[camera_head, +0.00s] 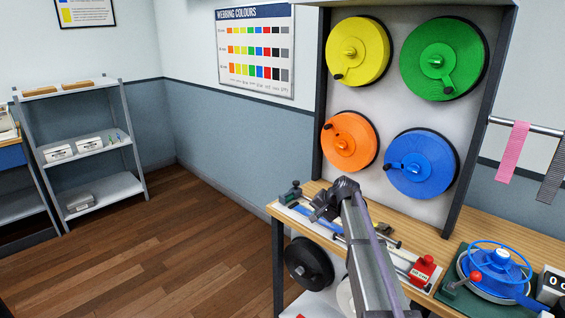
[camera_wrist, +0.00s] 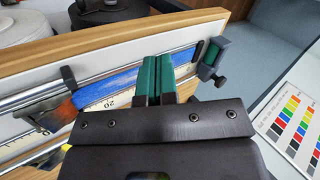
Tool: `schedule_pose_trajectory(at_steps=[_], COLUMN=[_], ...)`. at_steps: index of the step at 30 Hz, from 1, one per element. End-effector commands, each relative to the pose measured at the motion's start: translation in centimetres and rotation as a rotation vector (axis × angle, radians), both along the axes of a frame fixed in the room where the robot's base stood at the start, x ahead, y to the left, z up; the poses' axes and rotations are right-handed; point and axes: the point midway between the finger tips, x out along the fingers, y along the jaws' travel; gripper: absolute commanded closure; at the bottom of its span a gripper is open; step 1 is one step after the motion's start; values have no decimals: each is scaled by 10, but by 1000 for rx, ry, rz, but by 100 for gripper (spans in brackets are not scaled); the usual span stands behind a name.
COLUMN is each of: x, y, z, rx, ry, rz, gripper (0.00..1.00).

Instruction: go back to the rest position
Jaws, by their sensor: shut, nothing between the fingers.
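My gripper (camera_head: 322,208) is at the left end of the wooden bench (camera_head: 515,235), over or close to the measuring rail. In the wrist view its two green-padded fingers (camera_wrist: 158,62) are shut together with nothing between them. A blue strap (camera_wrist: 108,88) lies along the rail with a ruler scale beside it. The fingers overlap the strap in this view; I cannot tell whether they touch it. A dark clamp with a green block (camera_wrist: 212,60) stands at the rail's end, just beyond the fingers. My arm hides part of the rail in the head view.
Yellow (camera_head: 357,51), green (camera_head: 442,58), orange (camera_head: 350,141) and blue (camera_head: 421,163) reels hang on the panel behind the bench. A red block (camera_head: 423,271) and a blue winder (camera_head: 495,270) stand to the right. The floor at left is clear up to the shelf (camera_head: 100,193).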

Motion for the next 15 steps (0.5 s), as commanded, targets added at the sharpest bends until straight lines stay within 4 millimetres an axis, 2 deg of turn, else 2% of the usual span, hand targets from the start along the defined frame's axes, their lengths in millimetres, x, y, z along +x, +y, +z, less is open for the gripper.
schedule_pose_trajectory(at_steps=[1, 2, 3, 5, 6, 9, 12, 15], x=[-56, -87, -128, -190, -228, -306, -354, -370], y=[4, 5, 7, 7, 7, 6, 7, 14], z=[-6, -9, -13, -17, -18, -18, -15, -13], rx=[-82, -138, -210, -311, -369, -481, -543, -556], ry=[33, 57, 91, 148, 185, 261, 299, 297], rz=[81, 138, 212, 315, 375, 479, 518, 533], gripper=[100, 100, 100, 100, 100, 100, 100, 100])
